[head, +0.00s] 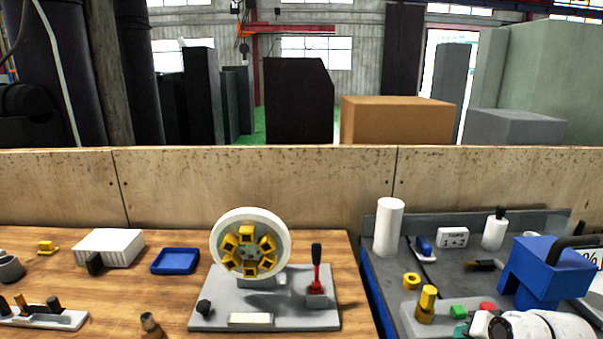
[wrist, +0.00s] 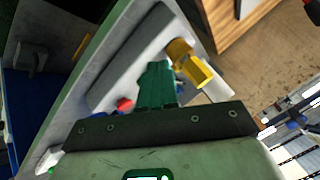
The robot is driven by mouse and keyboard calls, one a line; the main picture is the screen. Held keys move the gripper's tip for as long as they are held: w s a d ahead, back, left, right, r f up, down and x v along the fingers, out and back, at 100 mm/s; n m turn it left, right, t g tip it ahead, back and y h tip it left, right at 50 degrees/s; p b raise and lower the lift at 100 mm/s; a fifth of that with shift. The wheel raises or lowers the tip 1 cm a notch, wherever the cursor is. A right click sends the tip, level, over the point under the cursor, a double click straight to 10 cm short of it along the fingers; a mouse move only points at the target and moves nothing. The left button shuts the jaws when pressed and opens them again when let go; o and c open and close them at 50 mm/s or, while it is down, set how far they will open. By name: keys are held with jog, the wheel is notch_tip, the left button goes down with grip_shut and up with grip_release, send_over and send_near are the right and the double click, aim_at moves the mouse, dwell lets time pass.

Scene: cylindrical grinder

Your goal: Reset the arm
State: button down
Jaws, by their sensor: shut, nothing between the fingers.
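My gripper (wrist: 156,66) shows in the wrist view as green fingers closed together, with nothing between them. They reach out from a dark bar across the lower part of that view. A grey panel lies behind the fingers, with a yellow fitting (wrist: 188,62) just to their right and a red button (wrist: 124,104) to their left. I cannot tell whether the fingers touch the panel. In the head view, a white rounded part of my arm shows at the bottom right corner, over the grey control block (head: 445,316).
A blue tray (head: 175,261) and white block (head: 109,247) lie left.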

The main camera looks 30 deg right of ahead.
jog(key=a+f+n+g+y, duration=0.1)
jog(key=a+f+n, duration=0.25)
jog(key=a, duration=0.45)
jog(key=a+f+n+g+y, duration=0.1)
jog(key=a+f+n+y, duration=0.1)
jog(key=a+f, duration=0.45)
jog(key=s+a+f+n+g, duration=0.2)
jog(key=s+a+n, duration=0.1)
jog(key=s+a, duration=0.3)
jog(key=s+a+f+n+g, duration=0.2)
jog(key=s+a+f+n, duration=0.1)
jog(key=s+a, duration=0.3)
jog(key=shift+s+n+g, duration=0.25)
jog(key=shift+n+g, duration=0.1)
jog(key=shift+g, duration=0.05)
jog(key=shift+a, duration=0.1)
